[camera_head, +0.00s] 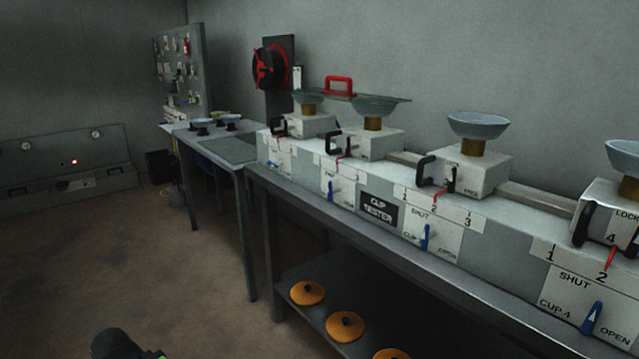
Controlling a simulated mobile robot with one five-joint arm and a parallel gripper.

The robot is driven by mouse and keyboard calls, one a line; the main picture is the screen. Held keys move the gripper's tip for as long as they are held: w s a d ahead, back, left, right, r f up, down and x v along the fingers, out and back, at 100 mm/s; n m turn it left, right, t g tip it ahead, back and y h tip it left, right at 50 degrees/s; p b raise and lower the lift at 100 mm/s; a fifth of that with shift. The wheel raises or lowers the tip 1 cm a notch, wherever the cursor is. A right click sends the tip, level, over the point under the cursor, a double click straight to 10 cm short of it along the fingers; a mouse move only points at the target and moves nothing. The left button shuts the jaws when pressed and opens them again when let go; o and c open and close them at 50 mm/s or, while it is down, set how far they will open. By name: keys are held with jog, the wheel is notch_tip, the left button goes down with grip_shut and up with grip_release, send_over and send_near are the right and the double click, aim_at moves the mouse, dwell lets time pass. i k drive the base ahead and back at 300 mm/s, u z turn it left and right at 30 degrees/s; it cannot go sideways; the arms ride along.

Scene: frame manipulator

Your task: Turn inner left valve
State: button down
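A long white cup tester bench (380,211) runs along the right wall, with a row of stations, each with a blue valve lever on its front panel. The second lever from the left (335,192) is small in the picture, and its exact angle is hard to tell. The first lever (272,166) is farther back. The third lever (424,237) stands about upright, and the fourth lever (591,317) is tilted, at the lower right. A dark rounded part of my own body shows at the bottom edge, well left of the bench. My gripper's fingers are not in view.
Grey bowls (477,125) stand on white blocks with black handles above the levers. Orange discs (345,326) lie on the lower shelf. A grey table (228,148) stands beyond the bench. The brown floor (110,255) at left is open.

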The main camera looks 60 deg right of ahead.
aim_at(330, 190)
jog(key=z, duration=0.15)
jog(key=i, duration=0.9)
jog(key=u, duration=0.1)
